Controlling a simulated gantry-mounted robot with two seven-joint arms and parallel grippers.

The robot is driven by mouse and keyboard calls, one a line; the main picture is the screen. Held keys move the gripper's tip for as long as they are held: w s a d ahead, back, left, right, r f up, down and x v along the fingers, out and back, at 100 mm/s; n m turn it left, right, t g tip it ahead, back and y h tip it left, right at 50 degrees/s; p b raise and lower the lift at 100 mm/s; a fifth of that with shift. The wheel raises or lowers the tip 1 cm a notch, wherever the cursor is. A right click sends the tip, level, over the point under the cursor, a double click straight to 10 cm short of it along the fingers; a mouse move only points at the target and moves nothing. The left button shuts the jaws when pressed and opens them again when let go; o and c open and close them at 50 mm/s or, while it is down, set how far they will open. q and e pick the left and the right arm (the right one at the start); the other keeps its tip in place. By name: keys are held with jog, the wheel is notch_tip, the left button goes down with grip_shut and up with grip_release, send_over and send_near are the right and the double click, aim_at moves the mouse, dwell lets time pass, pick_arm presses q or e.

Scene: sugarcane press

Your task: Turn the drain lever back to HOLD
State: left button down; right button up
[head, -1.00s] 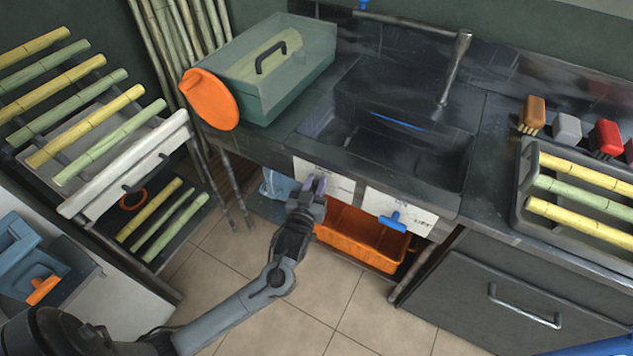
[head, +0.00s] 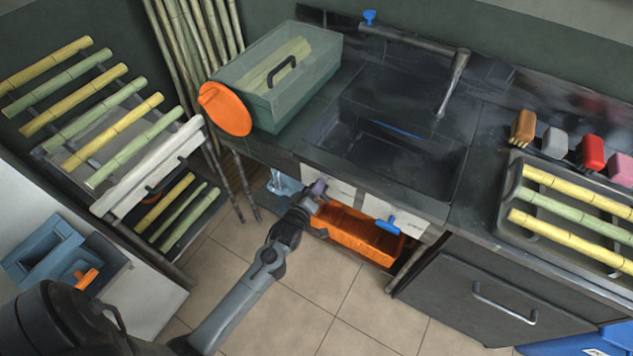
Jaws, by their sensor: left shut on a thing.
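Two white label plates sit on the front edge below the sink (head: 385,160). The left plate (head: 342,186) has a purple lever (head: 319,186), mostly hidden by my left gripper (head: 314,191). The gripper is shut on this purple lever, with the arm reaching up from the lower left. The right plate (head: 411,222) carries a blue lever (head: 387,225), apart from the gripper. The writing on both plates is too small to read, so I cannot tell the lever's marked position. My right gripper is out of view.
An orange bin (head: 358,236) stands under the sink, with a pale blue container (head: 283,184) left of it. A cane rack (head: 150,165) is on the left. A tray of canes (head: 510,190) lies on the right counter. The tiled floor (head: 330,300) is clear.

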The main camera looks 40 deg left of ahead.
pick_arm(q)
jog(key=n+p, duration=0.1)
jog(key=n, duration=0.1)
jog(key=n+h+p, duration=0.1)
jog(key=p, duration=0.1)
jog(key=shift+a+f+n, duration=0.2)
jog(key=shift+f+n, duration=0.1)
jog(key=shift+n, duration=0.1)
jog(key=shift+f+n+h+p, duration=0.45)
jog(key=shift+n+p, duration=0.45)
jog(key=shift+n, duration=0.2)
jog(key=shift+f, duration=0.1)
jog(key=c, duration=1.1)
grip_release()
jog(key=shift+o, duration=0.2)
